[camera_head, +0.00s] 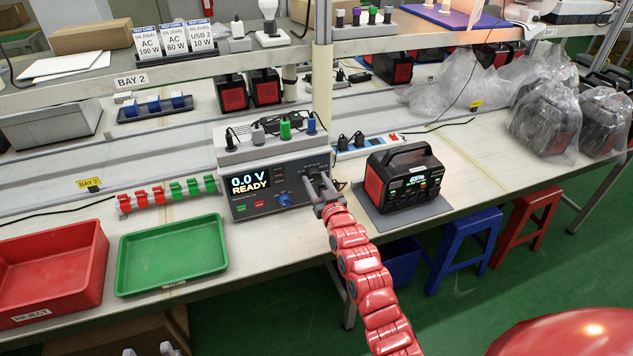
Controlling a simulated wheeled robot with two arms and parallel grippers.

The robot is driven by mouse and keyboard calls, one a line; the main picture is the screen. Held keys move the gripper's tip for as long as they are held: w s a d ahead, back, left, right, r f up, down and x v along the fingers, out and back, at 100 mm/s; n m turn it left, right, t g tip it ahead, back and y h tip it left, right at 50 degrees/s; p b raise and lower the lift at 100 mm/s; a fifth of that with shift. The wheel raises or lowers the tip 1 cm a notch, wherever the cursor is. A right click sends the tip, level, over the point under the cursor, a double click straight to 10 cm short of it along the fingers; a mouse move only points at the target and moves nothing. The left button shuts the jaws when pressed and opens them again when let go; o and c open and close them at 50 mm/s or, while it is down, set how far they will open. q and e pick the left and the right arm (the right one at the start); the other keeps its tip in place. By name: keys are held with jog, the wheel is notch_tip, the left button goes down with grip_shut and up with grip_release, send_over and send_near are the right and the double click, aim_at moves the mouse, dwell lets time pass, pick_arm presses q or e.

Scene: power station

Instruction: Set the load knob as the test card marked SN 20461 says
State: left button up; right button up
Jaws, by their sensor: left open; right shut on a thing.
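Three test cards stand on the upper shelf: AC 100 W (149,42), AC 60 W (174,38) and USB 2 10 W (201,36). Their serial numbers are too small to read surely. The tester (262,185) on the bench shows 0.0 V READY, with a blue knob (285,200) on its front. My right gripper (315,178) is shut at the right part of the tester's front, on what seems to be the load knob; its fingers hide the knob and its pointer. My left gripper (150,350) is open and empty at the bottom edge, only its tips showing.
A black and red power station (402,178) stands on a grey mat right of the tester. A green tray (172,254) and a red REJECT bin (50,265) lie at left. Red and green clips (165,194) line up behind the tray. Bagged units (545,120) stand at far right.

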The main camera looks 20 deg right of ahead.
grip_shut()
jog(key=shift+m+b, duration=0.55)
jog(key=shift+m, duration=0.55)
jog(key=shift+m+b, duration=0.3)
jog(key=shift+m, duration=2.4)
jog(key=o, duration=1)
grip_release()
